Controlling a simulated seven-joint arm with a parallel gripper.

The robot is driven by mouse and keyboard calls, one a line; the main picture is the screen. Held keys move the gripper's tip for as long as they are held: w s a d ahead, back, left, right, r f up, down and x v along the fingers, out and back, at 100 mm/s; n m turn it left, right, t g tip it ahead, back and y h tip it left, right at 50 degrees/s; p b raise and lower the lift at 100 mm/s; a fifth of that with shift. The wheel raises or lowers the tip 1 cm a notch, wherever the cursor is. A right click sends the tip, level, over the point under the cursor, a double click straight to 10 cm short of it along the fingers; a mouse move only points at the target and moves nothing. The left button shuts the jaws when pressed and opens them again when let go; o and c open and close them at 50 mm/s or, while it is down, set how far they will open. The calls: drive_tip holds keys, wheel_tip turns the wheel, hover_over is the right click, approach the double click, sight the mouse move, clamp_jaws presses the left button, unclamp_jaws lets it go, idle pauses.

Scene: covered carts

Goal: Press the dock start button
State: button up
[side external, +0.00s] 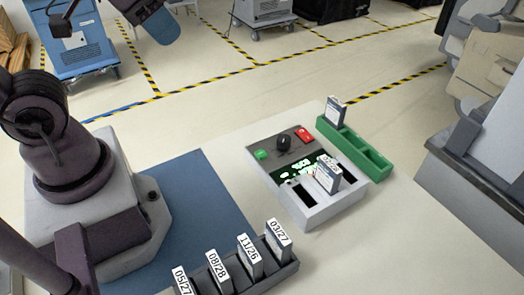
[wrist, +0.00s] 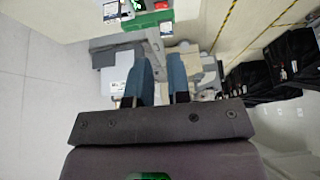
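The dock (side external: 322,214) is a light grey box on the table, with a green button (side external: 262,154) at its upper left corner and a red button (side external: 303,134) at its upper right. A black knob (side external: 283,143) is between them, and a green-lit display (side external: 300,167) is below. A labelled cartridge (side external: 327,175) stands upright in a dock slot; another slot looks empty. My gripper (wrist: 160,72) has its two blue fingers apart with nothing between them. In the side view my gripper (side external: 158,24) is high at the top left, far from the dock.
A green tray (side external: 372,158) with one cartridge (side external: 335,112) stands right of the dock; the tray also shows in the wrist view (wrist: 147,21). A dark rack (side external: 272,276) at the front holds several dated cartridges. Left of the dock, a blue mat (side external: 212,190) is clear.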

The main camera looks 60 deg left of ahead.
clamp_jaws()
idle(1.0)
idle(0.4)
drive_tip(key=w+d+f+n+g+h, duration=0.2)
drive_tip(key=w+f+n+h, duration=0.1)
drive_tip(key=f+n, duration=0.4)
drive_tip(key=w+d+f+n+g+h, duration=0.1)
drive_tip(key=w+f+n+g+h, duration=0.25)
drive_tip(key=f+n, duration=0.35)
drive_tip(key=w+a+f+n+t, duration=0.1)
drive_tip(key=w+f+n+t, duration=0.2)
drive_tip(key=n, duration=0.7)
drive_tip(key=w+a+f+n+t, duration=0.1)
drive_tip(key=w+f+n+t, duration=0.2)
drive_tip(key=w+n, duration=0.3)
drive_tip(key=shift+w+a+n, duration=0.2)
drive_tip(key=shift+n, duration=2.5)
